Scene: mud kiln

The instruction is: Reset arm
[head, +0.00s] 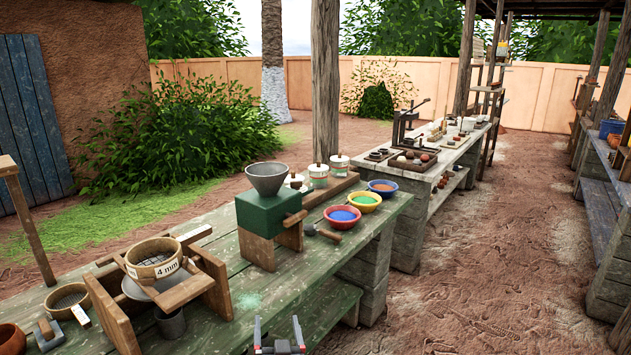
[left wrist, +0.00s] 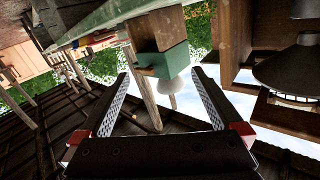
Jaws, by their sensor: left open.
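My left gripper (head: 278,337) shows at the bottom edge of the head view, in front of the green workbench (head: 240,315). Its two fingers stand apart with nothing between them. In the left wrist view the same gripper (left wrist: 160,85) has its fingers spread and empty. That view appears upside down, with the green mill box (left wrist: 160,62) and its funnel beyond the fingertips. My right gripper is in neither view.
On the bench stand a green mill with a grey funnel (head: 267,178), a sieve marked 4 mm (head: 154,258) in a wooden frame, and bowls of blue (head: 342,215), green and orange powder. A second bench (head: 425,172) stands behind. Bare ground lies right.

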